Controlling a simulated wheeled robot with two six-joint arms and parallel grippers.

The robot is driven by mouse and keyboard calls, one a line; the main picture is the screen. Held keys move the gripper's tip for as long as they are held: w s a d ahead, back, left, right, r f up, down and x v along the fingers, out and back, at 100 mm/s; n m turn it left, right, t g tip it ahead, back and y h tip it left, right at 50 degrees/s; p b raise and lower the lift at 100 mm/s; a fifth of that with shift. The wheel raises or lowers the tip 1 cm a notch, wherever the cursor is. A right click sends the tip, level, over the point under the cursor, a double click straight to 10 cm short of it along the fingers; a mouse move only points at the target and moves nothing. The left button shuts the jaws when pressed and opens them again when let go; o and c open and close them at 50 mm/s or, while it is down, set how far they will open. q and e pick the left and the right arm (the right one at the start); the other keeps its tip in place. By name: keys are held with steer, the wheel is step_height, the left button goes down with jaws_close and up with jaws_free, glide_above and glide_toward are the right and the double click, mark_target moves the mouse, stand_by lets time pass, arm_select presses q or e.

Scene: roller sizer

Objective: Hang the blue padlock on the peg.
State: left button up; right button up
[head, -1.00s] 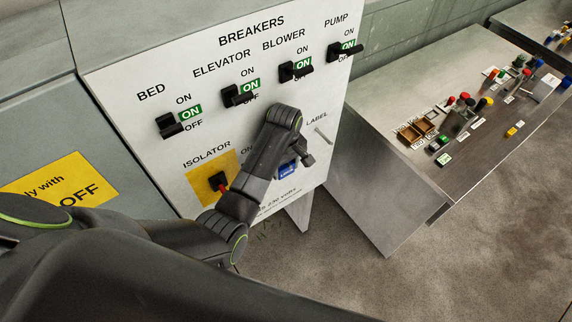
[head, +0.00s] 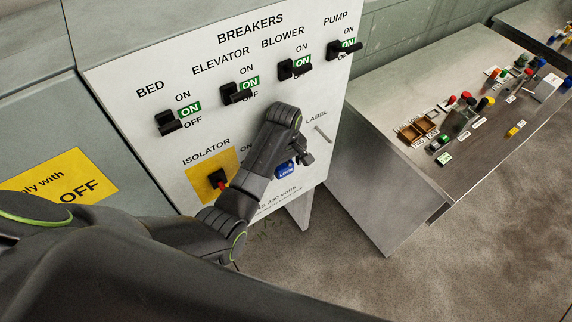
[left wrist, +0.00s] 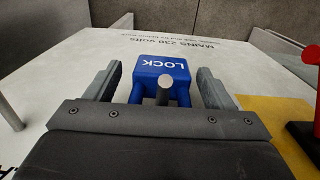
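The blue padlock (left wrist: 160,66), marked LOCK, is at the lower right of the white breaker panel. In the left wrist view its shackle legs lie on either side of the round grey end of a peg (left wrist: 164,90), and the body is beyond the peg. The shackle's top is hidden by my gripper. My left gripper (left wrist: 160,78) is open, with one finger on each side of the padlock and a visible gap to each. In the head view my left gripper (head: 296,150) partly covers the padlock (head: 286,170) and hides that peg. My right gripper is not in view.
A second, bare peg (head: 323,134) sticks out beside LABEL. The isolator switch (head: 218,180) with a red part is on a yellow plate left of my gripper. Several black breaker levers line the panel above. A table (head: 385,120) with small parts stands at the right.

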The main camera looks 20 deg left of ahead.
arm_select(q)
steer(key=shift+w+a, duration=0.1)
steer(key=shift+a, duration=0.15)
steer(key=shift+w+r, duration=0.15)
steer(key=shift+r, duration=0.4)
step_height(320, 180, up, 6)
steer(key=shift+d+f+b, duration=0.1)
steer(key=shift+f+b, duration=0.1)
steer(key=shift+b, duration=0.1)
steer(key=shift+r, duration=0.55)
steer(key=shift+s+d, duration=0.1)
steer(key=shift+s, duration=0.1)
steer(key=shift+f, duration=0.1)
